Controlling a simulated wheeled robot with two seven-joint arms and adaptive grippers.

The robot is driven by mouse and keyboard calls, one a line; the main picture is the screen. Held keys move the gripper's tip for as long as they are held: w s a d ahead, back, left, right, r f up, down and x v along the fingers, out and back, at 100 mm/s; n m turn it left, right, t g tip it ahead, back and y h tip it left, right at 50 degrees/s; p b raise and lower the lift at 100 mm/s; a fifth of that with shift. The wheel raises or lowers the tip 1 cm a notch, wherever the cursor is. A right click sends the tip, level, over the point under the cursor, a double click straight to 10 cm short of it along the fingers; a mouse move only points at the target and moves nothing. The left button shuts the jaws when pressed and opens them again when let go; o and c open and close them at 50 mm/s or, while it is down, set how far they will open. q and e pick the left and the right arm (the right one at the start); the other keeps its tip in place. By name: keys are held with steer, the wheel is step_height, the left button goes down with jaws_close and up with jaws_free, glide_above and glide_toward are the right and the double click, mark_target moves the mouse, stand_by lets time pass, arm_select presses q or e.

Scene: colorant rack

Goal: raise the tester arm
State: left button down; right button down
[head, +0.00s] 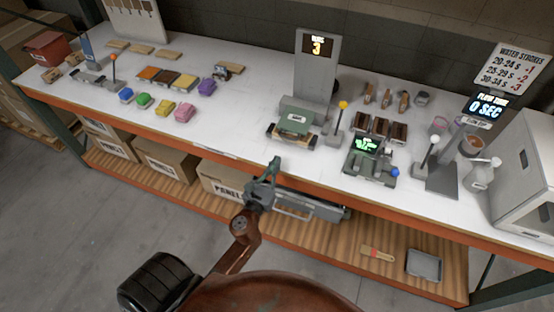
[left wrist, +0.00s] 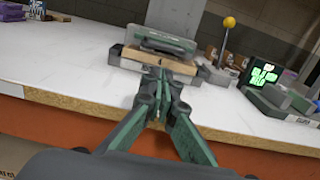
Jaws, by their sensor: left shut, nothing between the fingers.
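A tester with a green, labelled top part (head: 296,119) stands near the table's front edge, below a tall grey panel (head: 314,62) with a lit display. The green part lies low over a wooden piece; it also shows in the left wrist view (left wrist: 165,46). I cannot tell for sure that this part is the tester arm. A lever with a yellow knob (head: 343,104) stands to its right. My left gripper (head: 275,163) is in front of the table edge, shut and empty. In the left wrist view its fingertips (left wrist: 160,68) overlap the wooden piece; contact is unclear. My right gripper is not visible.
A device with a green screen (head: 366,145) and blue knob stands right of the tester. Coloured blocks (head: 144,100) lie to the left. The orange table edge (head: 150,128) runs just behind my gripper. White tabletop is clear left of the tester.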

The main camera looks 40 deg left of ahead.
arm_select(q)
steer(key=x, duration=0.8)
steer(key=shift+r, duration=0.1)
